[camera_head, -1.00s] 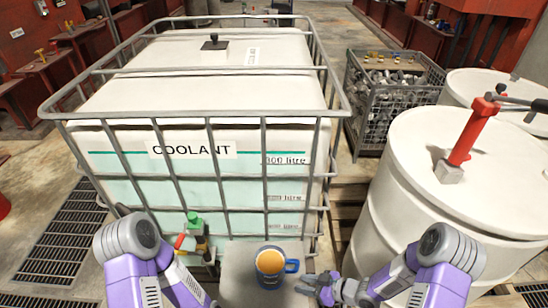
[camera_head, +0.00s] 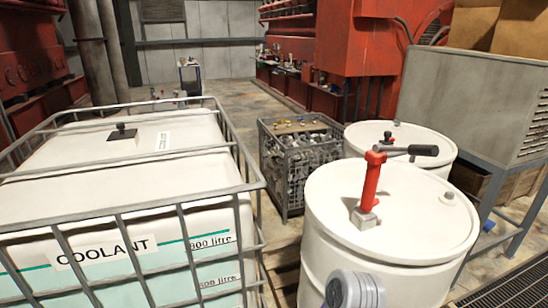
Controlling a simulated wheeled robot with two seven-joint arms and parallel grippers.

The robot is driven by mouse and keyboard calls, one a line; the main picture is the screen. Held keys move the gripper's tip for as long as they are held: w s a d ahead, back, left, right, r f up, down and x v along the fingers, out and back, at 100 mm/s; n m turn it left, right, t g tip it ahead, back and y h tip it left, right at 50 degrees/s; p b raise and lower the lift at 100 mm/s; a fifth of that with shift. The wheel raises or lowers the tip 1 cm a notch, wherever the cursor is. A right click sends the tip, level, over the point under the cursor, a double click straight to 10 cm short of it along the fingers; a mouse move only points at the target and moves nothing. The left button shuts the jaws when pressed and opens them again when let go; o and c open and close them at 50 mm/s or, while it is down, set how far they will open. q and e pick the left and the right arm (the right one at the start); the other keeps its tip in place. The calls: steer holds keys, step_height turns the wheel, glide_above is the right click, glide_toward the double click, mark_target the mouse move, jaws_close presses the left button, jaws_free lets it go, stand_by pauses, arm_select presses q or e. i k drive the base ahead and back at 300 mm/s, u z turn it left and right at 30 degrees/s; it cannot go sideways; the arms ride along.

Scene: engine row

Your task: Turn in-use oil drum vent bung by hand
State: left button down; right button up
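A white oil drum (camera_head: 330,226) stands at the right front, with a red hand pump (camera_head: 370,184) upright on its lid. The pump has a dark handle (camera_head: 408,151) pointing right. A small grey bung (camera_head: 448,197) sits on the lid near its right rim, to the right of the pump. Whether it is tight or loose I cannot tell. A second white drum (camera_head: 424,142) stands behind, with a small dark fitting (camera_head: 388,136) on its lid. Only a grey joint of my arm shows at the bottom, before the front drum. Neither gripper is in view.
A caged coolant tank (camera_head: 180,140) fills the left. A wire crate (camera_head: 282,180) of metal parts stands behind, between tank and drums. A grey cabinet (camera_head: 462,105) on a blue frame stands at the right. A floor grating (camera_head: 520,280) lies right of the front drum. Open floor runs back.

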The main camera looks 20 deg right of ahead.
mark_target(450, 195)
steer(key=z, duration=1.95)
